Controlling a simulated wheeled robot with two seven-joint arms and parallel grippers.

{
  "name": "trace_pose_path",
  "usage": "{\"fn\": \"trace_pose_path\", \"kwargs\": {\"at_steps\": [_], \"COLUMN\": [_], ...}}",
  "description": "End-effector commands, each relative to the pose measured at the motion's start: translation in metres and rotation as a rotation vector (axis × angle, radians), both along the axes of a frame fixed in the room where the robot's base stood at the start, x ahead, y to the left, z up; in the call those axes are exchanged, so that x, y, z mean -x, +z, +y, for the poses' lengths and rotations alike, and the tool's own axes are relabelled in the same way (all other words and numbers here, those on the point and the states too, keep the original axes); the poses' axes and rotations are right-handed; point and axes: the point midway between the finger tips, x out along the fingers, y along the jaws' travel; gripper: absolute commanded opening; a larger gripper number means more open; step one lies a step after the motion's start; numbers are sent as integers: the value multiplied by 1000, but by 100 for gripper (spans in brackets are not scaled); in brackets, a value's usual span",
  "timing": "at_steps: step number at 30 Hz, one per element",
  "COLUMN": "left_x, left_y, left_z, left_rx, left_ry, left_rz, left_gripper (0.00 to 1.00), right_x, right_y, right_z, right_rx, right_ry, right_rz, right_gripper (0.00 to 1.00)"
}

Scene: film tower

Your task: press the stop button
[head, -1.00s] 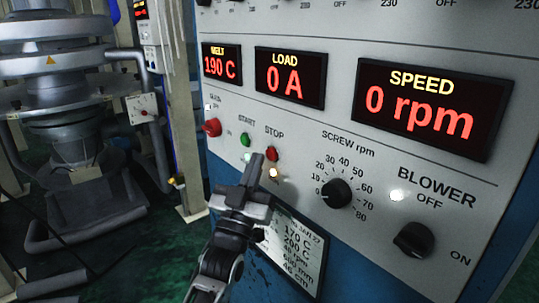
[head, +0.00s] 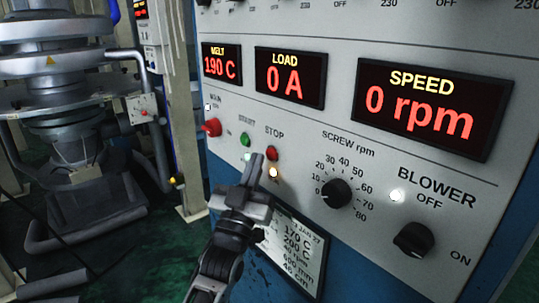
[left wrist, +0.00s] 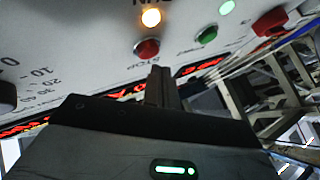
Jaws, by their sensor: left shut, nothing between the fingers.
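The red stop button (head: 272,153) sits on the grey control panel under the word STOP, right of the green start button (head: 246,139). An amber lamp (head: 274,173) is lit below it. My left gripper (head: 257,157) is shut and empty, with its fingertips just left of and slightly below the stop button in the head view. In the left wrist view the stop button (left wrist: 147,49) is just beyond the closed fingertips (left wrist: 158,72). I cannot tell whether they touch the panel. My right gripper is not in view.
The displays read melt 190 C, load 0 A and speed 0 rpm (head: 421,111). A red main knob (head: 212,127) is left of the start button. The screw rpm knob (head: 336,193) and blower knob (head: 414,240) are to the right. A settings card (head: 290,250) hangs below.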

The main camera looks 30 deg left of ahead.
Motion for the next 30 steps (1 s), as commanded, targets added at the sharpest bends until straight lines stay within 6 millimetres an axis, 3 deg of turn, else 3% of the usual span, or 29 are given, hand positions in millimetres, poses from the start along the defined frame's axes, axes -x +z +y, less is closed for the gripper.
{"fn": "trace_pose_path", "kwargs": {"at_steps": [30], "left_x": [-8], "left_y": [0], "left_z": [-3], "left_rx": [0], "left_ry": [0], "left_rz": [0], "left_gripper": [0], "right_x": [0], "right_y": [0], "right_z": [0], "right_rx": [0], "right_ry": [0], "right_rz": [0], "right_gripper": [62]}}
